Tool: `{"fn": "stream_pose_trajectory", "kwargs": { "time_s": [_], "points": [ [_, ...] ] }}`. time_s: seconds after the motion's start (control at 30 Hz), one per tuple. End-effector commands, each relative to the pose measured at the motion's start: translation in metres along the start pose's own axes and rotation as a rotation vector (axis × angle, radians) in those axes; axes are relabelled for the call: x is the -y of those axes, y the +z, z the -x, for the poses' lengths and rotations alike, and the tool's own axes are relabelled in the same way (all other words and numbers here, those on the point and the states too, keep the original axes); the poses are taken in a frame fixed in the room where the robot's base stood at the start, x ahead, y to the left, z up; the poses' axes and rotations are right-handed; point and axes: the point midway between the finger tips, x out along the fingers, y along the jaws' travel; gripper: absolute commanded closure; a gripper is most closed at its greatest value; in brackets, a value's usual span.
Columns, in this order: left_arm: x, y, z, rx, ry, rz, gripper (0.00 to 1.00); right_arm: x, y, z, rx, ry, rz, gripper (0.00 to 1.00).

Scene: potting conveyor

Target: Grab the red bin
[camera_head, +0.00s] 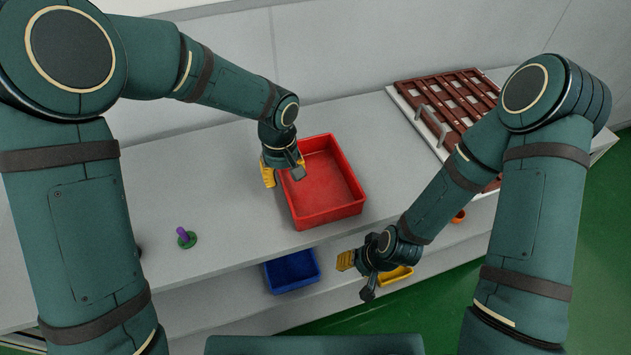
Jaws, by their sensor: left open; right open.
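The red bin (327,189) is an open, shallow rectangular box on the grey table, and it looks empty. My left gripper (283,177) is open at the bin's left side, with one yellow finger outside the left wall and the other finger over the bin's edge. I cannot tell whether it touches the wall. My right gripper (357,275) is open and empty, in front of the table's front edge, below and to the right of the bin, apart from it.
A blue bin (293,271) sits on the lower shelf, with a yellow bin (396,278) to its right, partly behind my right gripper. A purple and green piece (186,238) stands left on the table (225,245). A brown slatted rack (440,105) is at the right. A wall stands behind.

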Motion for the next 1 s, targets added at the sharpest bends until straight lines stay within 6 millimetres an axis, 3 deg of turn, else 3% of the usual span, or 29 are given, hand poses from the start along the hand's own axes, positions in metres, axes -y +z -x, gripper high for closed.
{"fn": "stream_pose_trajectory", "kwargs": {
  "time_s": [0.27, 0.53, 0.57, 0.6, 0.67, 1.0],
  "points": [
    [0.003, 0.0, -0.04, 0.004, -0.001, 0.0, 0.63, -0.002, 0.002, -0.005, 0.005, 0.0, 0.001, 0.53],
    [0.003, -0.001, -0.044, 0.001, 0.0, 0.0, 0.63, -0.002, 0.003, -0.005, 0.005, -0.001, 0.002, 0.53],
    [0.003, -0.001, -0.044, 0.001, 0.0, 0.0, 0.67, -0.002, 0.003, -0.005, 0.005, -0.001, 0.002, 0.53],
    [0.003, -0.001, -0.044, 0.001, 0.0, 0.0, 0.81, -0.002, 0.002, -0.005, 0.005, -0.001, 0.002, 0.53],
    [0.003, -0.001, -0.044, 0.001, 0.0, 0.0, 1.0, -0.002, 0.002, -0.005, 0.005, -0.001, 0.002, 0.53],
    [0.002, -0.001, -0.043, 0.001, 0.001, 0.0, 1.0, -0.002, 0.002, -0.005, 0.005, 0.0, 0.001, 0.53]
  ]
}}
